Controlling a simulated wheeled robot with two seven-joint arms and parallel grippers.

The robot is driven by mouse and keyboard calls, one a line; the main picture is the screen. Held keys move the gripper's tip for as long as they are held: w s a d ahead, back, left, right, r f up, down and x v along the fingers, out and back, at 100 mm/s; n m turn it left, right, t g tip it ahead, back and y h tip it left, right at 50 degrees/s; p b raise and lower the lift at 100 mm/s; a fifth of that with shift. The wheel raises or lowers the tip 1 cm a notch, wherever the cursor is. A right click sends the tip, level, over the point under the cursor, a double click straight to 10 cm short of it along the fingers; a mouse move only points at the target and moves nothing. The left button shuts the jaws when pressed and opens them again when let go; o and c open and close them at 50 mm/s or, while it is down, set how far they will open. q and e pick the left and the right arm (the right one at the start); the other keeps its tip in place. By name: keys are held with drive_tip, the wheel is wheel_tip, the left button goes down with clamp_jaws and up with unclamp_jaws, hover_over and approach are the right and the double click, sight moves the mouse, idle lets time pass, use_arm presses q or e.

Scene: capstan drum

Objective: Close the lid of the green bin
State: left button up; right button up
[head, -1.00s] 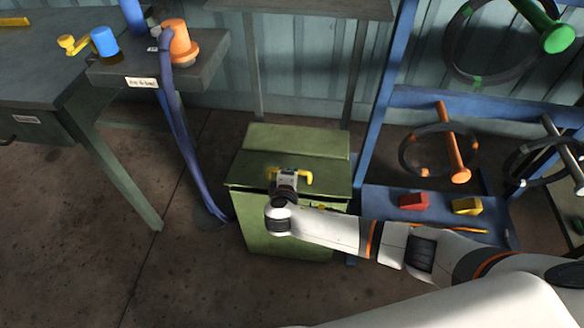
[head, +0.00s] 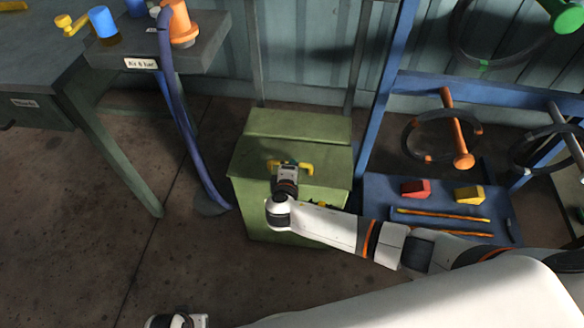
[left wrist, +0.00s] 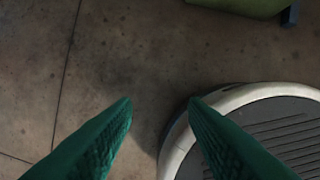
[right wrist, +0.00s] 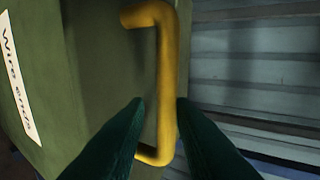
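The green bin (head: 270,222) stands on the floor in the middle of the head view. Its lid (head: 250,157) looks low over the body; I cannot tell whether it rests fully on the rim. A yellow handle (head: 306,168) is on the lid. My right gripper (head: 287,171) is at this handle. In the right wrist view, the handle bar (right wrist: 166,70) runs between the fingertips (right wrist: 160,103), with a gap showing beside the left finger. My left gripper (left wrist: 161,100) is open and empty above the floor, away from the bin.
A dark workbench (head: 40,45) and a hanging blue hose (head: 180,120) are left of the bin. A blue rack (head: 375,195) with red and yellow blocks stands on the right. My round base shows in the left wrist view.

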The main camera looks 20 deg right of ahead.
drive_tip(key=o, duration=0.3)
drive_tip(key=shift+s+a+f, duration=0.1)
drive_tip(key=shift+s+f, duration=0.15)
drive_tip(key=shift+f, duration=0.25)
drive_tip(key=shift+o, duration=0.2)
drive_tip(key=shift+r, duration=0.1)
